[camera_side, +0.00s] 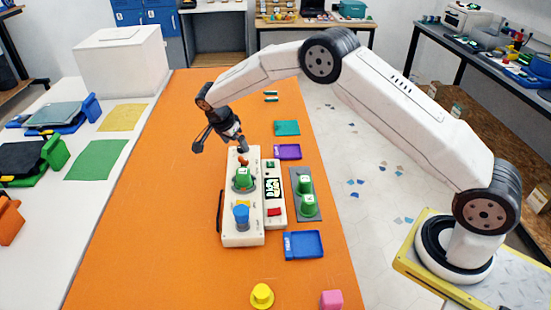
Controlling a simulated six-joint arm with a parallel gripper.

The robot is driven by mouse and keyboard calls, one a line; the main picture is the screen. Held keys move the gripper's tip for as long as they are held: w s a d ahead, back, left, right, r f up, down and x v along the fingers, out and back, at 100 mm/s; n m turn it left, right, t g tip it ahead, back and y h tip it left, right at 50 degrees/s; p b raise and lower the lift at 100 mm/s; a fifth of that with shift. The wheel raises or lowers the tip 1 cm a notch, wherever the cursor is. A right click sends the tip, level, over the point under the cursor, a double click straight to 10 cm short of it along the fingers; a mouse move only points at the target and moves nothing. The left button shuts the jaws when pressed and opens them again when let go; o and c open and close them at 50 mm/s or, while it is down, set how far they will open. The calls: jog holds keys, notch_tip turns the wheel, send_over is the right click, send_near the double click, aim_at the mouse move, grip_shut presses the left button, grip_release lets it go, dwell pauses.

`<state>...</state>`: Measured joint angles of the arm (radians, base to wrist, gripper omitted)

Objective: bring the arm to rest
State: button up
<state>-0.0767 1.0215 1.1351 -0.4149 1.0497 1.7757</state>
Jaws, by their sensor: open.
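My gripper (219,145) is at the end of my white arm, which reaches in from the right over the orange table (160,230). Its dark fingers are apart and point down, just above the far end of a white device (229,212). I see nothing held between them. I cannot tell whether a fingertip touches the device. A green piece (243,180) and a blue piece (241,215) stand on top of the device. A small panel with a screen (274,187) and a red button is along its right side.
A grey plate (304,186) with green pieces stands right of the device, near a blue tray (304,245), a purple tray (287,152) and a teal square (286,128). A yellow knob (262,296) and a pink block (331,299) are in front. The table's left side is clear.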

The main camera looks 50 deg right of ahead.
jog(key=s+a+r+n+t+y, duration=0.1)
jog(key=s+r+n+y, duration=0.1)
jog(key=s+n, duration=0.6)
jog(key=s+r+n+t+y, duration=0.1)
jog(key=s+r+n, duration=0.3)
jog(key=s, duration=1.8)
jog(key=n+y, duration=0.1)
jog(key=n, duration=0.4)
jog(key=shift+s+a+r+t, duration=0.2)
jog(key=shift+s+a+t, duration=0.05)
jog(key=shift+a+t, duration=0.1)
